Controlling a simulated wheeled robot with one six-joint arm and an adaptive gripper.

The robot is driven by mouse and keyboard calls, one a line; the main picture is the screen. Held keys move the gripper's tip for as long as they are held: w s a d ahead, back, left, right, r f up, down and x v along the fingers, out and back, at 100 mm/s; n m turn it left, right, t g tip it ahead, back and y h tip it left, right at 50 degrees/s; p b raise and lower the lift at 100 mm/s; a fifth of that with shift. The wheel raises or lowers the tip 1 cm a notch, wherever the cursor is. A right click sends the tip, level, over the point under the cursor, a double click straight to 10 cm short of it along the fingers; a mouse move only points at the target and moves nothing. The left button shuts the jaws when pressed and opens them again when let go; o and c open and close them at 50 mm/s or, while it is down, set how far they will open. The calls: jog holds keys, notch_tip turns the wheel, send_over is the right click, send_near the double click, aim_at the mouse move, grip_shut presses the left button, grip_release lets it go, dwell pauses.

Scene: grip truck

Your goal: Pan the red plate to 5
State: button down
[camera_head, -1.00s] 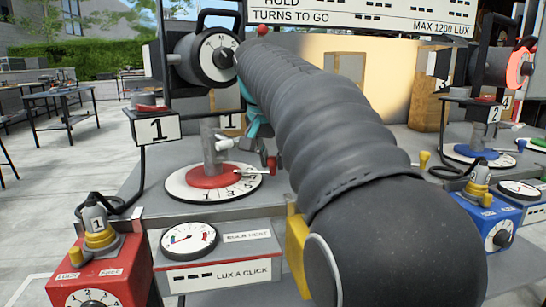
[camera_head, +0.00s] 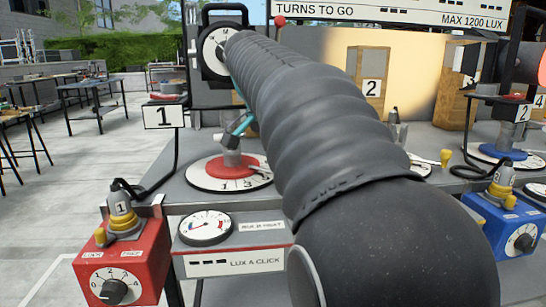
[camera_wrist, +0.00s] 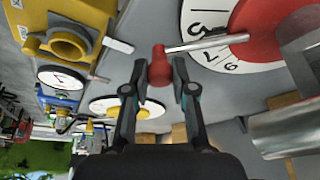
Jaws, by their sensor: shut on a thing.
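The red plate (camera_head: 232,166) sits on a white numbered dial (camera_head: 205,184) on the grey bench at station 1, with a grey post standing on it. In the wrist view the red plate (camera_wrist: 250,22) is at the upper right, and a thin metal rod (camera_wrist: 210,43) runs from it across the dial's scale, between the 3 and the 7. The rod ends in a red knob (camera_wrist: 159,66). My gripper (camera_wrist: 160,72) is shut on this knob, one finger on each side. In the head view my arm hides the fingers and knob; only a teal part shows.
A red box (camera_head: 125,262) with a knob and yellow-ringed lever stands front left. A gauge panel (camera_head: 238,232) is below the dial. The lamp (camera_head: 214,50) is behind. A blue box (camera_head: 508,232) and blue plate (camera_head: 502,152) are at right.

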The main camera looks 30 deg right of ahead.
jog(key=shift+a, duration=0.1)
dwell(0.5)
jog(key=c, duration=0.9)
grip_release()
jog(key=shift+c, duration=0.2)
jog(key=v, duration=1.2)
jog(key=shift+s, duration=0.1)
